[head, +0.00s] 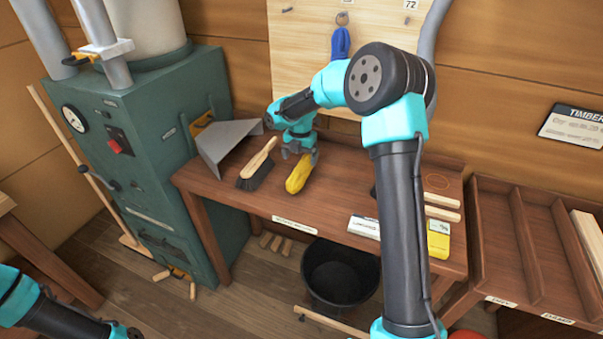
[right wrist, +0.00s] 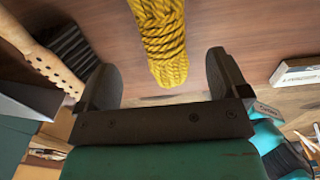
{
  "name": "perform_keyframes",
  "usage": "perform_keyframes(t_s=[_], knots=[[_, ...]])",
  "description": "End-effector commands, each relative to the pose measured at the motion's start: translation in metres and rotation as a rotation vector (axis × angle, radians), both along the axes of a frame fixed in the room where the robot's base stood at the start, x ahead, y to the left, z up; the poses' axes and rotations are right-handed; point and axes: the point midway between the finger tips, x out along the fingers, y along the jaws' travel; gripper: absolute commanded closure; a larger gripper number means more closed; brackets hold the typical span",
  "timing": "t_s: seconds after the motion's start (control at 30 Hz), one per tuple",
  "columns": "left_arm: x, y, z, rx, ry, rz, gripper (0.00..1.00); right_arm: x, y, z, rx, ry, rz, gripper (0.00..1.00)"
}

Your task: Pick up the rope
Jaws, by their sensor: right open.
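The rope is a yellow coiled bundle (head: 299,178) lying on the wooden bench, right of the brush. In the right wrist view the rope (right wrist: 162,38) shows wound turns, and its near end appears between my two open fingers. My right gripper (head: 299,152) is open at the far end of the bundle, above or around it; I cannot tell whether the fingers touch it. It also shows in the right wrist view (right wrist: 165,78).
A hand brush (head: 258,164) and a grey metal dustpan (head: 222,143) lie left of the rope. The bench (head: 340,178) is bare just right of it. A labelled white box (head: 363,227) and a yellow box (head: 438,240) stand further right. A black bucket (head: 340,274) is below.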

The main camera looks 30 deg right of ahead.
Motion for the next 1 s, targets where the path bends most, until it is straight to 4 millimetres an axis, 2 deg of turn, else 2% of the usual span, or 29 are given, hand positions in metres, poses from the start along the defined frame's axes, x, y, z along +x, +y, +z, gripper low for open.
perform_keyframes(t_s=[0.1, 0.2, 0.53, 0.67, 1.0], knots=[[0.000, 0.000, 0.000, 0.000, 0.000, 0.000, 0.57, 0.000, -0.001, -0.017, 0.000, 0.003, 0.000, 0.07], [0.000, 0.000, 0.000, 0.000, 0.000, 0.000, 0.57, 0.000, 0.000, -0.024, -0.001, 0.001, 0.000, 0.07], [0.000, 0.000, 0.000, 0.000, 0.000, 0.000, 0.57, 0.000, 0.000, -0.025, 0.000, 0.000, 0.000, 0.07], [0.000, 0.000, 0.000, 0.000, 0.000, 0.000, 0.57, -0.001, -0.001, -0.032, -0.001, 0.001, 0.000, 0.07], [0.000, 0.000, 0.000, 0.000, 0.000, 0.000, 0.57, -0.002, -0.005, -0.074, 0.000, 0.001, 0.000, 0.07]])
